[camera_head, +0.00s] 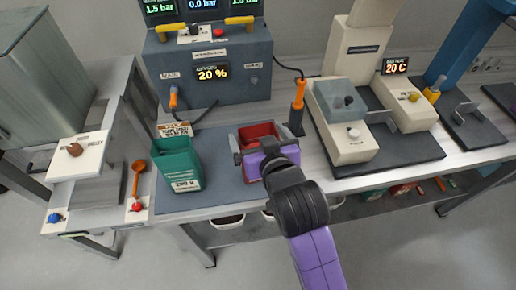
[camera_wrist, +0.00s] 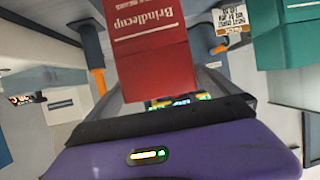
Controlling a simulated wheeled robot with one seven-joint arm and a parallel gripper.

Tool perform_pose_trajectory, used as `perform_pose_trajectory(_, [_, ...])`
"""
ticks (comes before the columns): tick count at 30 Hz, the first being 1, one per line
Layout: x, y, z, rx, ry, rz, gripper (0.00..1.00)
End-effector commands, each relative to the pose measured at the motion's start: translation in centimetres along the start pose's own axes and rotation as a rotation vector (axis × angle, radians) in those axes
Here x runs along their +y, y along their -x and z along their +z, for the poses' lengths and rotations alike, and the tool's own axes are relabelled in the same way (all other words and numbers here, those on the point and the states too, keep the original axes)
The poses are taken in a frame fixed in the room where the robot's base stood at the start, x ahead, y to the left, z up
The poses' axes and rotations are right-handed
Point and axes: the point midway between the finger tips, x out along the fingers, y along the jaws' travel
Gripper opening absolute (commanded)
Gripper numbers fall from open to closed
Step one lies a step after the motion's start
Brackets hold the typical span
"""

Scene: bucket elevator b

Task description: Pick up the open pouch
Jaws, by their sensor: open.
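A red pouch (camera_head: 257,131) stands on the dark blue mat at the front of the bench, its top seemingly open. In the wrist view the red pouch (camera_wrist: 150,50) shows upside down with white lettering. My gripper (camera_head: 262,146) is open, with one finger at each side of the red pouch. I cannot tell whether the fingers touch it. My wrist covers the pouch's lower right part in the head view. A green pouch (camera_head: 178,163) with a white label stands to the left, its top also seemingly open; it shows at the upper right in the wrist view (camera_wrist: 285,35).
A grey-blue console (camera_head: 212,75) with displays stands behind the mat. An orange-handled tool (camera_head: 298,102) stands upright right of the pouch, near a beige press (camera_head: 345,130). An orange spoon (camera_head: 137,175) is at far left. Bare mat (camera_head: 215,160) lies between the two pouches.

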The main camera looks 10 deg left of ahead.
Motion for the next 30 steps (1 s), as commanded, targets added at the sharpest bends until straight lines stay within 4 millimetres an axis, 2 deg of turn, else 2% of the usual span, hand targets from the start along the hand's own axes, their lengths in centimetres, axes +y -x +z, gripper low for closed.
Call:
perform_pose_trajectory(8, [0.0,-0.2,0.0,0.001,0.000,0.000,0.98])
perform_pose_trajectory(14, [0.0,-0.2,0.0,0.000,0.000,0.000,0.59])
perform_pose_trajectory(23, [0.0,-0.2,-0.1,0.001,0.000,0.000,0.59])
perform_pose_trajectory(30, [0.0,0.4,-1.7,0.004,0.000,0.000,0.59])
